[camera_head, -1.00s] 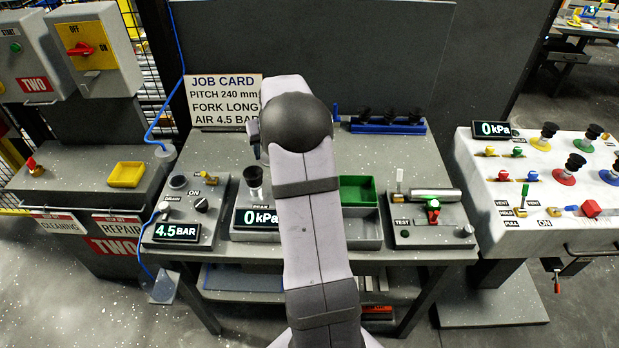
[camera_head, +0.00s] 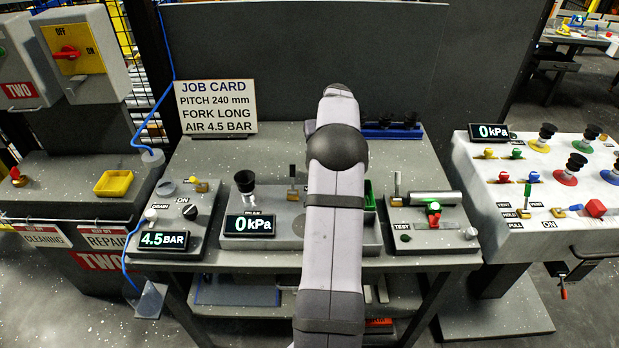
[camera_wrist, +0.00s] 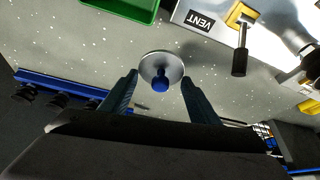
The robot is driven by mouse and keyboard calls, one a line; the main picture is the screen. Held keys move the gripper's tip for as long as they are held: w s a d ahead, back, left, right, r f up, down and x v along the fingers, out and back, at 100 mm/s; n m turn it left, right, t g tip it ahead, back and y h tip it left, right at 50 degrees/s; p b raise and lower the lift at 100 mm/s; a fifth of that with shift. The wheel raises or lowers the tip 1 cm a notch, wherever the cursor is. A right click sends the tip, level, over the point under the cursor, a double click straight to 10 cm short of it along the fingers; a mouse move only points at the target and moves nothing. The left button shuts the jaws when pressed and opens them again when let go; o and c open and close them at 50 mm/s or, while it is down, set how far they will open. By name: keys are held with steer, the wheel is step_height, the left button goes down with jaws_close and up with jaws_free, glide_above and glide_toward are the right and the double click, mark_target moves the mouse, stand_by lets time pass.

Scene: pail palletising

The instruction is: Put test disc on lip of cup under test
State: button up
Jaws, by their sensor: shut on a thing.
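The test disc (camera_wrist: 151,66) is a pale round plate with a blue knob (camera_wrist: 160,84). It shows in the wrist view between the two fingertips of my gripper (camera_wrist: 159,76), which is shut on it. Grey speckled bench top lies beyond the disc. In the head view my own arm hides the gripper and disc. The cup under test (camera_head: 244,181) is a black suction cup, mouth up, on the grey test block behind the 0 kPa display (camera_head: 249,225). It stands left of my arm in the head view and is not seen in the wrist view.
A blue rack with black cups (camera_head: 388,133) stands at the back of the bench. A green tray (camera_wrist: 123,7) and a VENT-marked block (camera_wrist: 198,20) with a lever lie near the gripper. The job card (camera_head: 216,107) stands at back left. Bare bench lies between card and rack.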

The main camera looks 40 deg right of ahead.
steer(key=shift+f+p, duration=1.4)
steer(key=shift+f, duration=3.35)
steer(key=shift+f, duration=0.1)
steer(key=shift+f, duration=0.15)
steer(key=o, duration=1.2)
steer(key=shift+c, duration=0.2)
steer(key=shift+s+a+r, duration=0.1)
steer(key=shift+s+r, duration=0.05)
steer(key=shift+r, duration=0.55)
steer(key=shift+o, duration=0.4)
steer(key=b+v, duration=0.3)
steer(key=v, duration=0.8)
